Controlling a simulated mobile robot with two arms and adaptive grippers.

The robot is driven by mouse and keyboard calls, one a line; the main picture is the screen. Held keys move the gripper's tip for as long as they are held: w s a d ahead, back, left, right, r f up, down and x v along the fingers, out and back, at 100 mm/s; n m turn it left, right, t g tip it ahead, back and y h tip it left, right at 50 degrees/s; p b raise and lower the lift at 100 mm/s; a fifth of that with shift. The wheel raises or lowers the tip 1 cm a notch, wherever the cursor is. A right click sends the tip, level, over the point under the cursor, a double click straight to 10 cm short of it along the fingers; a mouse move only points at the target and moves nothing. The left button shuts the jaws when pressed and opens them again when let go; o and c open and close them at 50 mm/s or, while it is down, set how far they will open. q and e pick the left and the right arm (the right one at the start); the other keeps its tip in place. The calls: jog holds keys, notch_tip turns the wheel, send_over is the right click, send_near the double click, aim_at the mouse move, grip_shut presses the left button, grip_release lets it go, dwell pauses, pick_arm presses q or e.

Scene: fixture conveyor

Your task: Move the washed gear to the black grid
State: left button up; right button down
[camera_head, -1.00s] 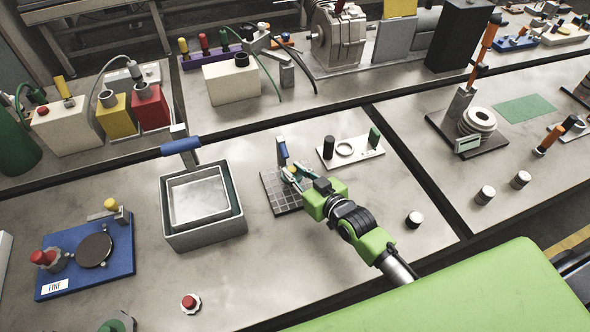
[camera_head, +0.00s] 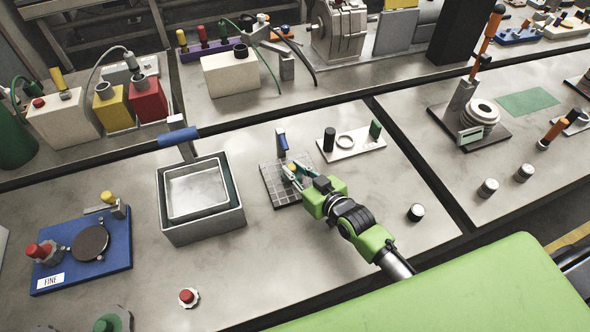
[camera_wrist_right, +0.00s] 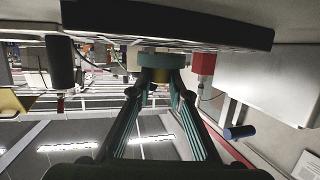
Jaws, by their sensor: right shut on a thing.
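The black grid (camera_head: 273,179) is a dark square plate with light lines in the middle of the bench, with a blue-topped post at its back edge. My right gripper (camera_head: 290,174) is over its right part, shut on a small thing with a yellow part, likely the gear. In the right wrist view my fingers (camera_wrist_right: 158,68) close on this thing, close against the dark slab of the grid (camera_wrist_right: 165,22). The fingers hide most of the gear, and I cannot tell whether it touches the grid. My left gripper is not in view.
A grey basin (camera_head: 199,222) with a blue-handled part stands left of the grid. A white plate (camera_head: 361,152) with a ring and posts lies behind right. A red-knobbed gear (camera_head: 188,298) lies in front, and a black-and-white cylinder (camera_head: 415,212) stands right. Bench between them is clear.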

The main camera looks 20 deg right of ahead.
jog(key=shift+f, duration=0.35)
jog(key=c, duration=1.8)
grip_release()
jog(key=shift+s+f, duration=0.1)
jog(key=shift+b, duration=0.3)
jog(key=v, duration=1.2)
